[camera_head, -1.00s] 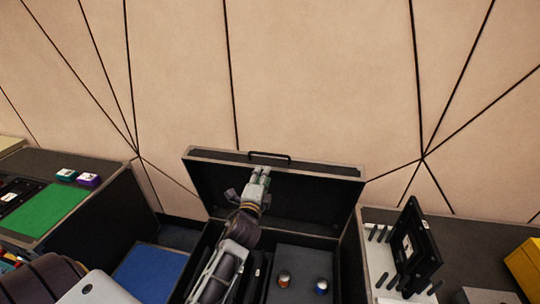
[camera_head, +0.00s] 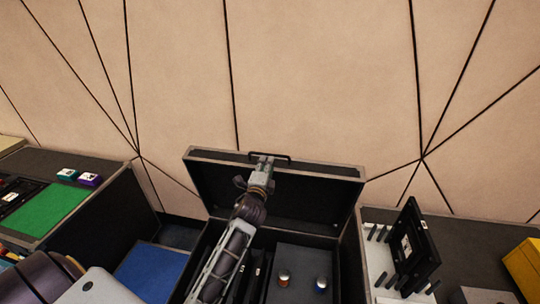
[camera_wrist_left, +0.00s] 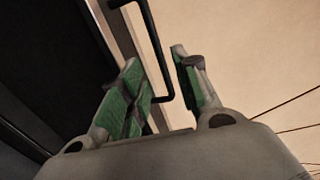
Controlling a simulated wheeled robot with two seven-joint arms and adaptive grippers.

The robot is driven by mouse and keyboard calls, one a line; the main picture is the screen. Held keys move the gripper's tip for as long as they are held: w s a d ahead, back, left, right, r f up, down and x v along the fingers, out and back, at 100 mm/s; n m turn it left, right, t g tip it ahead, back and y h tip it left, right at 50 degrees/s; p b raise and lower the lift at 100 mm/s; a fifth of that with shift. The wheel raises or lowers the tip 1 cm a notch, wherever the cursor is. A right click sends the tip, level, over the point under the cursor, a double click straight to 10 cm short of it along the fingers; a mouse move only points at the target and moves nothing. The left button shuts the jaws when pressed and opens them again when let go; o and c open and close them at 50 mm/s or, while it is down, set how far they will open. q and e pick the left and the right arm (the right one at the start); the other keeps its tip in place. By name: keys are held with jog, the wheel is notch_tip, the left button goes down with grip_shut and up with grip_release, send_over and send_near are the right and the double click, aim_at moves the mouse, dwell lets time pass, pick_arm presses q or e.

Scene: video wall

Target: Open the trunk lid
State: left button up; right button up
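The trunk is a dark case with its lid (camera_head: 310,190) raised upright against the wall side. A black handle (camera_head: 279,156) sits on the lid's top edge; it also shows in the left wrist view (camera_wrist_left: 153,50). My left gripper (camera_head: 264,161) is at the lid's upper edge, just by the left part of the handle. In the left wrist view its green-padded fingers (camera_wrist_left: 160,90) are apart, with the end of the handle bar between them. The left arm covers part of the trunk's inside. My right gripper is not in view.
On the right a white rack (camera_head: 383,262) holds a black panel (camera_head: 416,246), with a yellow box (camera_head: 526,264) beyond. A table with a green mat (camera_head: 48,208) stands left.

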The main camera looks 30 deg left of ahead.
pick_arm(q)
jog(key=shift+p+x, duration=0.4)
jog(key=shift+x, duration=3.2)
jog(key=shift+c, duration=0.4)
grip_shut()
